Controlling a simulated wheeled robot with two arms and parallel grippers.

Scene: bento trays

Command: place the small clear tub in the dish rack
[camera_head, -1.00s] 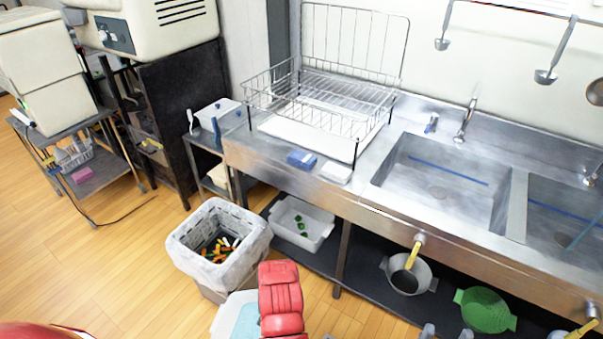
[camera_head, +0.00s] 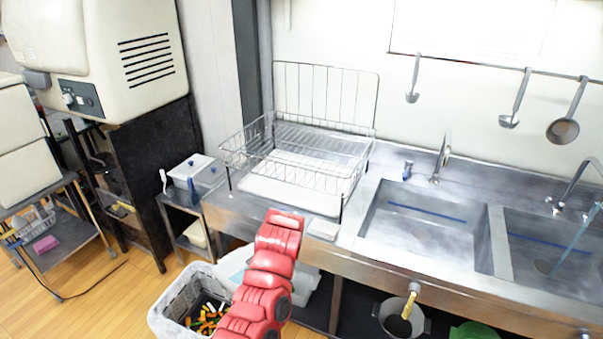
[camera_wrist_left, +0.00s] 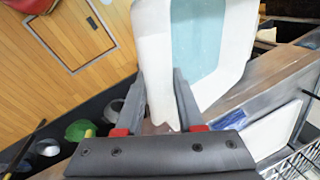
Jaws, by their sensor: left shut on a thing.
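The small clear tub, whitish with a pale blue inside, shows in the left wrist view (camera_wrist_left: 150,40) and partly behind my red left arm in the head view (camera_head: 235,262). My left gripper (camera_wrist_left: 159,76) is shut on the tub's edge. In the head view its fingers are hidden behind the arm. The wire dish rack (camera_head: 335,181) stands on the steel counter, beyond and above the tub, which is apart from it. Part of the rack's wire shows at the lower right of the left wrist view (camera_wrist_left: 300,163). My right gripper is out of view.
A white drip tray (camera_head: 290,195) lies under the rack. The sink (camera_head: 425,225) is to the right. A lined waste bin (camera_head: 165,315) stands on the floor in front. A lidded box (camera_head: 195,170) is left of the rack.

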